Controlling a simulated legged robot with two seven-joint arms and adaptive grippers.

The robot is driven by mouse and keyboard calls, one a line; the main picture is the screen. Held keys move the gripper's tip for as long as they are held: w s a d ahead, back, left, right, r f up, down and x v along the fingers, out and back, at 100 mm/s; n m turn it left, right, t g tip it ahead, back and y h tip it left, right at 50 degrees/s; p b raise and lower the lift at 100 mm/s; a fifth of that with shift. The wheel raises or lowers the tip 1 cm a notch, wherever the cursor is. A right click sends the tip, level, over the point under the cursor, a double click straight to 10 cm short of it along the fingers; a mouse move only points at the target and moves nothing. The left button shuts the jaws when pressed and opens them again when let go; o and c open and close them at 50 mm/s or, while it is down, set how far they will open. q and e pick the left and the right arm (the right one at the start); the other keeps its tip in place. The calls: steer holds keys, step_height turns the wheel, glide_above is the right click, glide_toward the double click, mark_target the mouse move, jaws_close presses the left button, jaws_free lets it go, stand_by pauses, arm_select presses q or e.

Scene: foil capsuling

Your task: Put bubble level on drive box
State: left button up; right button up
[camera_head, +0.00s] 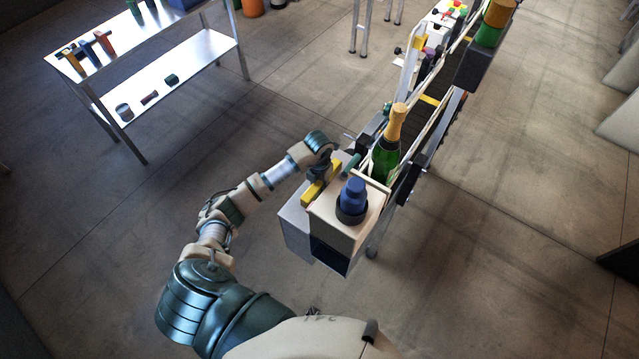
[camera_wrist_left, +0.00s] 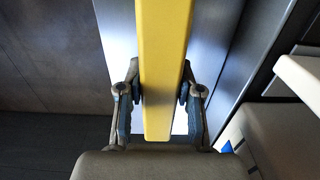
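The bubble level, a yellow bar (camera_head: 314,192), is at the upper left side of the machine in the head view. It also fills the middle of the left wrist view (camera_wrist_left: 164,60). My left gripper (camera_head: 324,172) has a fingertip against each side of the bar in the left wrist view (camera_wrist_left: 160,93), so it is shut on it. The drive box, which I take to be the grey metal box (camera_head: 294,226), is below and beside the level. Bare metal shows under the bar in the wrist view. I cannot tell whether the level touches it. My right gripper is not in view.
A cream-topped box (camera_head: 331,224) with a dark blue knob-like part (camera_head: 353,192) stands right beside the grey box. A green bottle with gold foil (camera_head: 386,150) is just behind on the conveyor (camera_head: 428,100). A metal shelf table (camera_head: 200,62) is at upper left.

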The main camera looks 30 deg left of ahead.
mark_target(319, 182)
arm_select(q)
steer(key=o, duration=0.4)
steer(key=shift+r, duration=0.1)
step_height(319, 182, up, 10)
steer(key=shift+r+b, duration=0.25)
steer(key=shift+b, duration=0.55)
steer(key=shift+r, duration=0.7)
